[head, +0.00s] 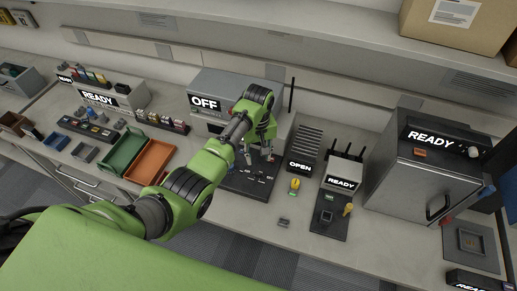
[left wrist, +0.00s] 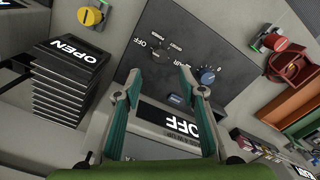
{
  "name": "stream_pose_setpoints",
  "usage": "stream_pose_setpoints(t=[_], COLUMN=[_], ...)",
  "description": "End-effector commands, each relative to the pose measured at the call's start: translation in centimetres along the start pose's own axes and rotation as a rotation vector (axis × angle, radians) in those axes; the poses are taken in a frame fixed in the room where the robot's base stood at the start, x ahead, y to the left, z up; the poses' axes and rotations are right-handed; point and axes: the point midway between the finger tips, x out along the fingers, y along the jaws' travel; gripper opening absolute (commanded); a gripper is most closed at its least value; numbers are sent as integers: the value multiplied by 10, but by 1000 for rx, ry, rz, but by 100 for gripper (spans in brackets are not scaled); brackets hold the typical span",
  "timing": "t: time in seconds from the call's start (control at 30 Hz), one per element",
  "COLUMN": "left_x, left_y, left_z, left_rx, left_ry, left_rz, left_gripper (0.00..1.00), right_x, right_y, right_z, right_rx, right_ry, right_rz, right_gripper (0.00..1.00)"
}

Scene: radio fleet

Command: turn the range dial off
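The black control panel (head: 246,178) stands in front of the grey unit whose screen reads OFF (head: 205,103). In the left wrist view the panel (left wrist: 215,30) carries a dark knob (left wrist: 160,55) beside an OFF label and a blue knob (left wrist: 207,75) with marks around it. The small lettering is too unclear to tell which is the range dial. My left gripper (head: 262,143) is over the panel. In the left wrist view its two fingers (left wrist: 159,75) are spread apart with nothing between them. The blue knob lies just beyond the right fingertip. My right gripper is not in view.
Green (head: 122,151) and orange (head: 150,160) trays lie left of the panel. A slotted rack marked OPEN (head: 305,146) and a READY unit (head: 342,175) with antennas stand to the right. A large grey cabinet (head: 420,170) stands farther right. The front bench strip has some free room.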

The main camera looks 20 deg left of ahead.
Motion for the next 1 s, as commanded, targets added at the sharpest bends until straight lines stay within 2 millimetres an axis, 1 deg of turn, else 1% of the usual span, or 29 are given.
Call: stream_pose_setpoints(t=[0.03,0.13,0.2,0.33,0.87,0.97,1.0], left_x=[-9,-23,-29,-34,-34,-26,-20], left_y=[0,0,0,0,0,-5,-9], left_z=[-1,-1,-1,0,0,7,12], left_rx=[0,0,-1,-1,1,20,37], left_ry=[3,2,2,2,1,4,7], left_rz=[3,2,1,0,0,5,8], left_gripper=[37,37,37,37,37,37,37], right_x=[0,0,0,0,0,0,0], right_y=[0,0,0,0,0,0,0], right_z=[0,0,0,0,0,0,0], right_rx=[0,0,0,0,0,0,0], right_ry=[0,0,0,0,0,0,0], right_rz=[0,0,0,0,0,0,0], right_gripper=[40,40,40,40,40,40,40])
